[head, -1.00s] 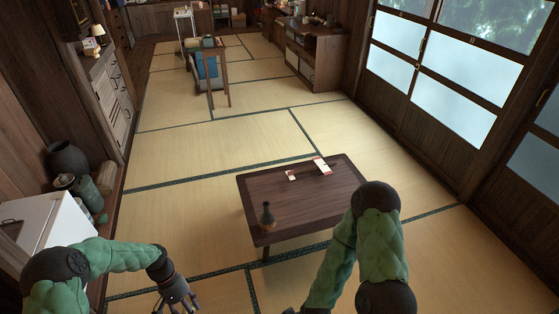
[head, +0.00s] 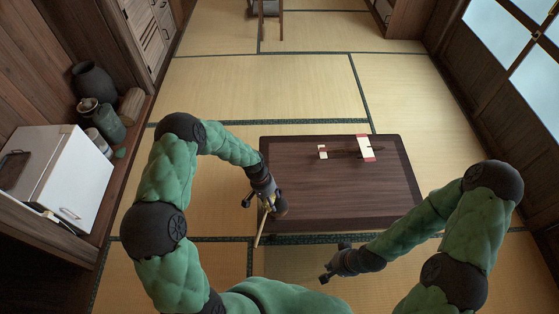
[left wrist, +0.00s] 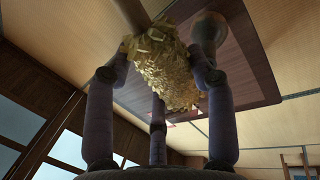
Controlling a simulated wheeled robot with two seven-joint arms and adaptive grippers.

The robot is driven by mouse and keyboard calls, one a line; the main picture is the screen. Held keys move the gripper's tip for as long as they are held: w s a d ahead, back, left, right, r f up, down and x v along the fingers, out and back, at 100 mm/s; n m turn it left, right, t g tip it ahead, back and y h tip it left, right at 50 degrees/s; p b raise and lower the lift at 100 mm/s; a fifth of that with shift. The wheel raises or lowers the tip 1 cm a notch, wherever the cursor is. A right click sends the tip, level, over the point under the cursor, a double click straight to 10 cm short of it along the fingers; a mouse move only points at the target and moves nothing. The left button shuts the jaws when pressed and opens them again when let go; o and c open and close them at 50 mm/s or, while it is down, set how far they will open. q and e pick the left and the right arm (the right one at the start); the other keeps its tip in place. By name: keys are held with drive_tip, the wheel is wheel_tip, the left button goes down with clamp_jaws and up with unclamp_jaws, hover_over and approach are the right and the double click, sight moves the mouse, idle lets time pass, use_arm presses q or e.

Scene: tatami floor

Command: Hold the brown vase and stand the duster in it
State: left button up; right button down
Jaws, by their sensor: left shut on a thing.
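My left gripper (head: 270,202) is at the near left corner of the low table (head: 400,190), shut on the duster. The duster's shaggy yellow head (left wrist: 165,68) is between the fingers in the left wrist view, and its pale handle (head: 261,232) sticks out toward me in the head view. The brown vase (head: 281,209) stands at that same table corner, close beside the left gripper and partly hidden by it. It also shows beyond a finger in the left wrist view (left wrist: 208,28). My right gripper (head: 332,266) is open and empty in front of the table's near edge.
A red-and-white card (head: 366,148) and a smaller one (head: 322,152) lie at the table's far side. The table's middle is bare. A white box (head: 60,180) and a dark pot (head: 97,88) stand along the left wall. Open tatami surrounds the table.

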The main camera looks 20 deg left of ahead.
use_arm(q)
drive_tip(key=shift+w+f+t, duration=0.2)
drive_tip(key=shift+w+t, duration=0.1)
drive_tip(key=shift+t, duration=0.1)
drive_tip(key=shift+w+t, duration=0.1)
drive_tip(key=shift+t, duration=0.2)
drive_tip(key=shift+w+d+f+t+b, duration=0.1)
drive_tip(key=shift+w+f+t+b, duration=0.1)
drive_tip(key=shift+t+b, duration=0.15)
drive_tip(key=shift+w+f+t, duration=0.15)
drive_tip(key=shift+w+t, duration=0.05)
drive_tip(key=shift+t, duration=0.25)
drive_tip(key=shift+w+t+b, duration=0.15)
drive_tip(key=shift+t+b, duration=0.15)
drive_tip(key=shift+b, duration=0.05)
drive_tip(key=shift+w+d+f+m+t+b, duration=0.1)
drive_tip(key=shift+w+m+t+b, duration=0.2)
drive_tip(key=shift+t, duration=0.5)
